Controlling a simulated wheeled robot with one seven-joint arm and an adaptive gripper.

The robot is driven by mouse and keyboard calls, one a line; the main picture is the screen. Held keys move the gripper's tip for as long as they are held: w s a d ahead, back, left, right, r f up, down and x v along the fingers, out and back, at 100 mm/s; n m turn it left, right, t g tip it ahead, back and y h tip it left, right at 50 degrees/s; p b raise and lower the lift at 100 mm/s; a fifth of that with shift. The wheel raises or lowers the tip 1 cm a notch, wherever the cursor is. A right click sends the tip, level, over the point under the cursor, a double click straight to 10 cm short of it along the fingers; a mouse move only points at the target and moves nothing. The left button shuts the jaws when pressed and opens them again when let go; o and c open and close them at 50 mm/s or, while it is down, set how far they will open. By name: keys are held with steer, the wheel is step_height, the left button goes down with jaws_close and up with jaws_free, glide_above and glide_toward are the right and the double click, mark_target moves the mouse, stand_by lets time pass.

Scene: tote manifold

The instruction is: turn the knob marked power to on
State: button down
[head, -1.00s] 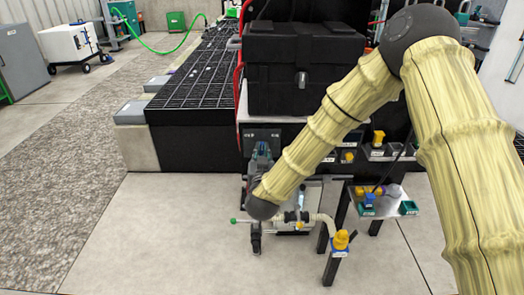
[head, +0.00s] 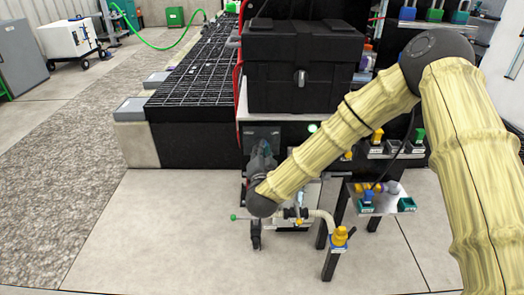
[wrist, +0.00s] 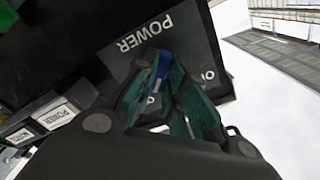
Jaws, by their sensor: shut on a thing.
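The power panel (wrist: 200,45) is a dark plate with white POWER lettering in the wrist view. A blue knob (wrist: 161,70) shows below the lettering, between the teal fingers of my gripper (wrist: 168,76). My gripper is shut on the knob. The fingers hide most of it, so its exact pointing is hard to tell. A second label starting with O is partly hidden beside the right finger. In the head view the panel (head: 262,132) is on the black cabinet front, with my gripper (head: 262,150) in front of it.
A lit green lamp (head: 312,127) is right of the panel. A black case (head: 299,65) sits above. Labelled blocks (wrist: 57,115) are left in the wrist view. A pipe with a yellow fitting (head: 340,237) stands below right.

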stand_by(0.4)
steer(key=c, duration=1.5)
jaws_free()
steer(key=shift+d, duration=0.1)
steer(key=shift+o, duration=0.2)
steer(key=shift+s, duration=0.15)
steer(key=s, duration=1.1)
steer(key=shift+s, duration=0.35)
